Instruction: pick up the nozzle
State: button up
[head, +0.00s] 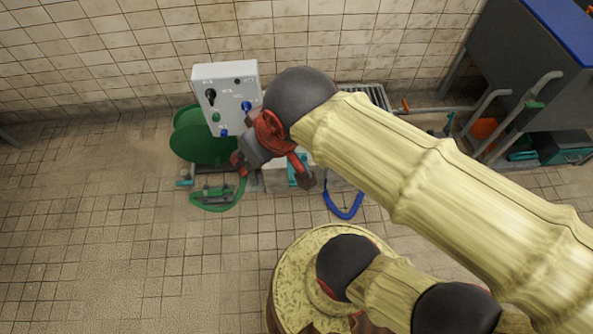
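My gripper (272,172) shows in the head view at the end of my arm. Its two reddish fingers are spread apart, and I see nothing between them that they touch. It hangs in front of the control box and the low pale block (278,178). I cannot pick out the nozzle for certain. A green looped piece with a fitting (212,193) lies low in front of the green reel, left of my gripper; it may be a hose end. My arm hides part of the area behind and to the right of the gripper.
A white control box (226,95) with knobs stands by the tiled wall. A green reel (198,140) is beside it. A blue curved handle or hose (344,208) is right of the block. A dark sink-like unit (535,65) with pipes stands right. The left floor (90,240) is clear.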

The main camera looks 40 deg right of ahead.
aim_at(215, 191)
jog(key=z, duration=0.3)
jog(key=i+j+z, duration=0.15)
jog(key=j+z, duration=0.2)
jog(key=i+j+z, duration=0.1)
jog(key=j+z, duration=0.15)
jog(key=z, duration=0.15)
jog(key=j+z, duration=0.5)
jog(key=j, duration=1.05)
jog(key=j+z, duration=0.2)
jog(key=j, duration=1)
jog(key=j+z, duration=0.15)
jog(key=j, duration=1)
jog(key=k, duration=0.05)
